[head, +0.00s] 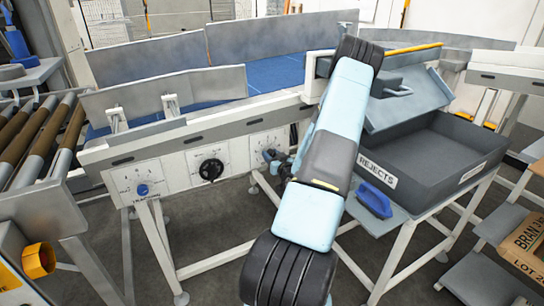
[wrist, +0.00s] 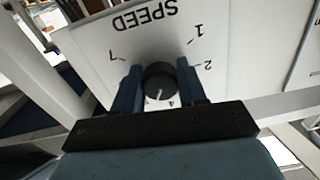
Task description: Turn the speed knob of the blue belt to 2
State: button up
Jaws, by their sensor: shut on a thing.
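The blue belt (head: 275,75) runs along the top of the grey conveyor in the head view. Its side panel has dials in a row. My gripper (head: 274,158) is at the right-hand dial plate (head: 262,140), and my arm hides part of that plate. In the wrist view my gripper (wrist: 160,80) has one blue finger on each side of a round black knob (wrist: 159,78) and is shut on it. The panel reads SPEED, upside down, with marks 1, 2, 4 and 7 visible. A short pale line shows on the knob near the 4; its exact reading is unclear.
A middle dial has a black knob (head: 211,169), and the left dial has a blue knob (head: 142,190). A dark REJECTS bin (head: 430,150) stands right of my arm, with a blue object (head: 374,200) on a ledge before it. Rollers (head: 40,135) are at the left.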

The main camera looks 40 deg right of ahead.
jog(key=n, duration=0.3)
jog(key=shift+s+a+f+n, duration=0.1)
jog(key=shift+s+f+n, duration=0.05)
jog(key=shift+f+n, duration=0.15)
jog(key=shift+n, duration=2.2)
jog(key=shift+s, duration=0.1)
jog(key=o, duration=0.8)
jog(key=shift+d, duration=0.2)
jog(key=shift+c, duration=0.2)
jog(key=shift+o, duration=1.3)
jog(key=shift+r, duration=0.2)
jog(key=v, duration=1.3)
jog(key=shift+s, duration=0.25)
jog(key=shift+f, duration=0.1)
